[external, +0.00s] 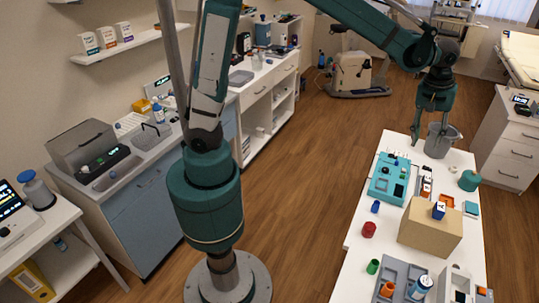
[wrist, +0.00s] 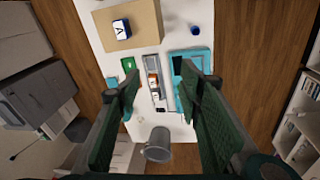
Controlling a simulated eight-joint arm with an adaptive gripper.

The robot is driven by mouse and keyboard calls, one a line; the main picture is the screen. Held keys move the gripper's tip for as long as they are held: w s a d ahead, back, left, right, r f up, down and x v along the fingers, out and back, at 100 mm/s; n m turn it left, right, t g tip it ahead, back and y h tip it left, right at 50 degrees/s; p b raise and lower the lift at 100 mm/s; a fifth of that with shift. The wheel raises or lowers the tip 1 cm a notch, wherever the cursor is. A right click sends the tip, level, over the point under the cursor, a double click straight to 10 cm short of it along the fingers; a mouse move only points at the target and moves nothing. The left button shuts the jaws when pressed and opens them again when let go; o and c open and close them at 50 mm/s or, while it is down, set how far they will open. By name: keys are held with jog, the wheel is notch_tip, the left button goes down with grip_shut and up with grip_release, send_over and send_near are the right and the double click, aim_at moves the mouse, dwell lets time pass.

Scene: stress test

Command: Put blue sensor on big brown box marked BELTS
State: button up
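A brown cardboard box (external: 424,237) stands on the white table; any BELTS marking is not readable. A small blue block with a white marked face, which looks like the blue sensor (external: 439,210), rests on top of the box. In the wrist view, the box (wrist: 145,17) and the blue block (wrist: 121,28) are at the top left, beyond my fingers. My gripper (external: 432,122) hangs over the far end of the table near a grey bucket (external: 439,140). In the wrist view, my gripper (wrist: 160,82) is open, with nothing between its fingers.
A teal case (external: 390,184), a small blue cylinder (external: 376,207) and a red cylinder (external: 369,230) are on the table left of the box. A grey tray (external: 402,277) with bottles stands at the near end. In the wrist view, the bucket (wrist: 158,146) is low in the middle.

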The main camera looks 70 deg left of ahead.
jog(key=s+a+r+m+t, duration=0.15)
jog(key=s+a+r, duration=0.25)
jog(key=s+a, duration=0.45)
jog(key=s+a+r+m+t, duration=0.1)
jog(key=s+a+r+m, duration=0.15)
jog(key=s+a, duration=0.55)
jog(key=s+a+f+m+t, duration=0.1)
jog(key=s+a, duration=0.5)
jog(key=s, duration=0.1)
jog(key=s+a+f+m+t, duration=0.1)
jog(key=s+a+f+t, duration=0.1)
jog(key=s+a, duration=0.4)
jog(key=shift+s+f+m+y, duration=0.3)
jog(key=shift+s+m, duration=0.1)
jog(key=shift+s, duration=0.7)
